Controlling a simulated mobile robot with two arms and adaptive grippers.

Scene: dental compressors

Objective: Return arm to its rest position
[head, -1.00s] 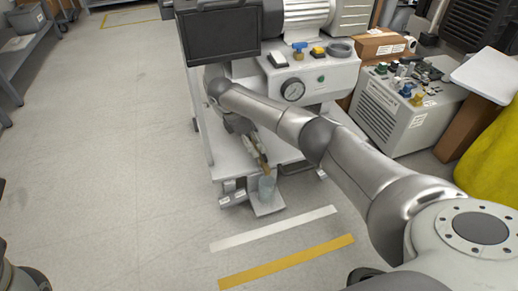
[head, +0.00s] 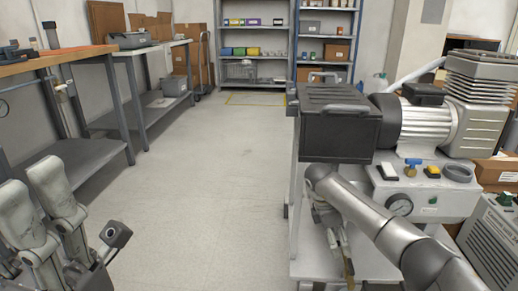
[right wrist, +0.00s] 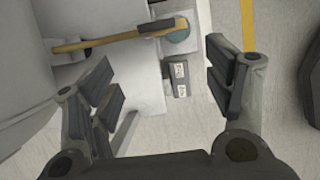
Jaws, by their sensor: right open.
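My right arm reaches in from the lower right of the head view to the compressor cart. Its gripper (head: 345,262) is low in front of the cart, partly cut off and blurred against it. In the right wrist view, my right gripper (right wrist: 168,95) has its two fingers wide apart with nothing between them. A yellow-brass pipe (right wrist: 100,42) and a round bluish cup (right wrist: 178,30) lie beyond the fingertips. My left gripper (head: 40,205) is at the lower left of the head view, fingers pointing up; its opening is unclear.
The compressor (head: 425,125) and its black box (head: 340,118) stand on the cart at right. A pressure gauge (head: 399,204) is close to my right arm. Workbenches (head: 80,55) line the left; shelves (head: 255,55) stand at the back. The middle floor is clear.

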